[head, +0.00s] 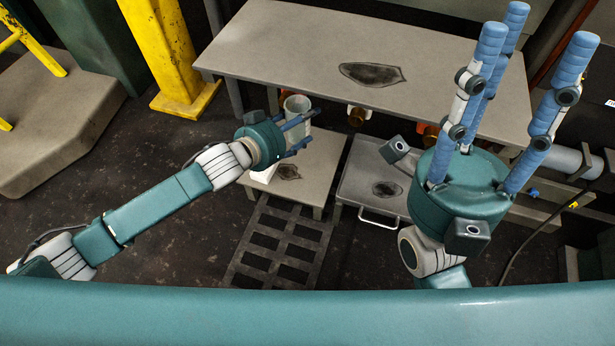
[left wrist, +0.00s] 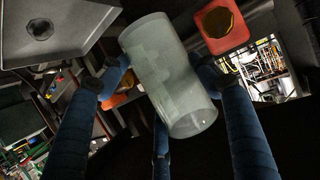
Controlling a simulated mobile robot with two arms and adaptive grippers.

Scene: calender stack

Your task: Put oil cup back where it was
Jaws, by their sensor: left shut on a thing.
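The oil cup, a pale translucent cylinder (head: 297,106), is in my left gripper (head: 300,128) in the head view. In the left wrist view the cup (left wrist: 165,75) fills the middle, tilted, with blue fingers (left wrist: 160,135) around it. My left gripper is shut on it and holds it over or near the small low table (head: 316,165); the exact height is hard to tell. My right gripper (head: 535,60) is at the right with its blue fingers pointing up, spread apart and empty.
A long grey table (head: 290,45) with a dark stain spans the back. A small cart with a handle (head: 365,185) stands right of the low table. A slotted floor grate (head: 275,245) lies in front. A yellow post (head: 165,55) stands at the left. An orange block (left wrist: 222,25) shows in the left wrist view.

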